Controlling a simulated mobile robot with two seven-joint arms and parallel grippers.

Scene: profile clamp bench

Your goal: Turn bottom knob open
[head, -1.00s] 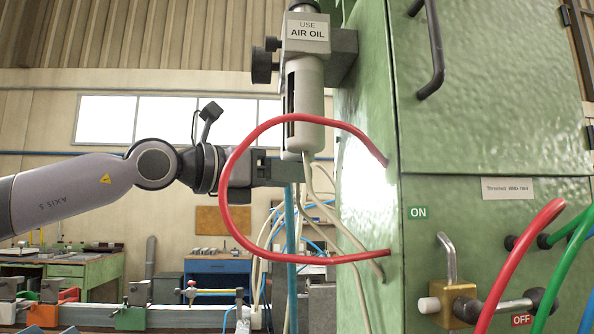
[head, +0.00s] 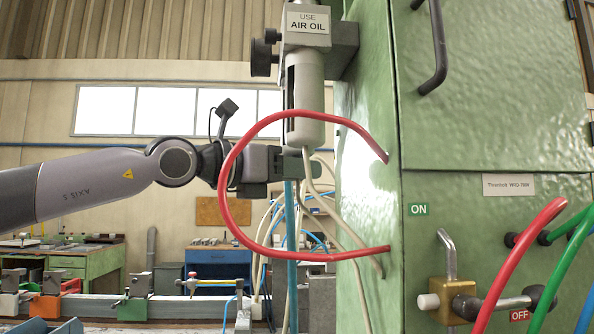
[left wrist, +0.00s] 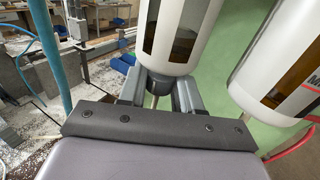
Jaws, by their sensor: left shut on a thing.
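The lubricator unit labelled "AIR OIL" (head: 308,25) hangs on the side of the green cabinet, its pale bowl (head: 309,132) pointing down. In the left wrist view the bowl (left wrist: 178,35) has dark window slots. The bottom knob (left wrist: 157,84), a small dark grey piece, sits under the bowl. My left gripper (left wrist: 160,92) has one finger on each side of the knob and is shut on it. In the head view the left gripper (head: 298,165) is right below the bowl, and the knob is hidden there. My right gripper is in neither view.
A red hose (head: 226,190) loops in front of my left wrist from the cabinet (head: 367,200). Pale tubes (head: 345,232) and a blue pipe (head: 291,250) hang below the gripper. A second white bowl (left wrist: 285,70) stands close at the right in the wrist view.

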